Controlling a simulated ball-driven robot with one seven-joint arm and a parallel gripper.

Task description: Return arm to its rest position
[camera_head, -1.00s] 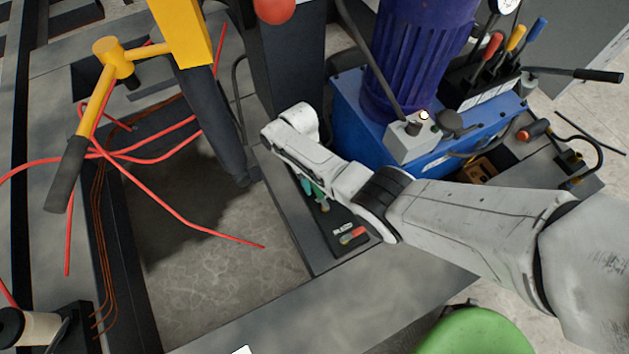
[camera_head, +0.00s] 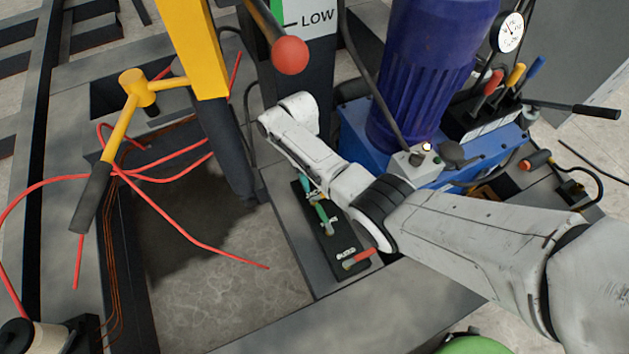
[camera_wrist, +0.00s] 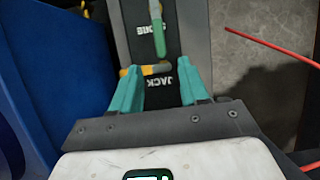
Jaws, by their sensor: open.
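My gripper (camera_wrist: 158,72) shows in the wrist view with its two teal fingers apart and nothing held between them. Below them is a dark lever panel (camera_wrist: 180,38) marked "JACK". A lever with a yellow-orange handle (camera_wrist: 156,68) appears between the fingertips in the picture; I cannot tell how far below them it is. A green-handled lever (camera_wrist: 159,36) is just beyond. In the head view, my white arm reaches in from the right over the panel (camera_head: 332,258), and its own links largely hide the gripper. A red-handled lever (camera_head: 359,258) lies at the panel's near end.
A blue machine with a purple motor (camera_head: 425,75) stands close behind my arm. A red ball knob (camera_head: 290,55) and a yellow post (camera_head: 196,50) rise near the wrist. Red cables (camera_head: 190,238) and a yellow hammer-shaped tool (camera_head: 122,120) are at left.

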